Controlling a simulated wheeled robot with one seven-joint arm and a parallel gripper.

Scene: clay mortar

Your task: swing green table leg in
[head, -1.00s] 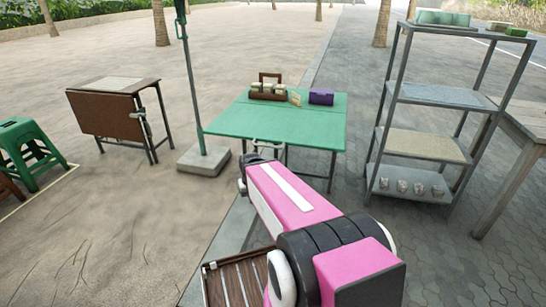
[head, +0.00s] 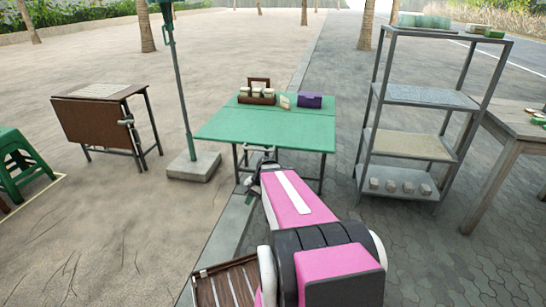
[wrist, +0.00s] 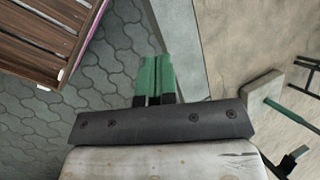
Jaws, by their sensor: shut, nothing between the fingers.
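The green table (head: 262,125) stands ahead in the head view, its top flat and its thin dark legs standing below. The left leg (head: 236,163) and right leg (head: 322,172) are seen. My gripper (head: 251,196) is low in front of the table's near edge, close to the left leg; whether it touches any leg cannot be told. In the wrist view my gripper's green fingers (wrist: 156,76) are together, with nothing between them, over the pavement. A dark and green part at the lower right of the wrist view is unclear.
A green pole (head: 183,90) on a concrete base (head: 193,167) stands left of the table. A folded brown table (head: 97,122) is farther left, a metal shelf (head: 420,97) right. A caddy (head: 257,92) and purple box (head: 310,100) sit on the green table.

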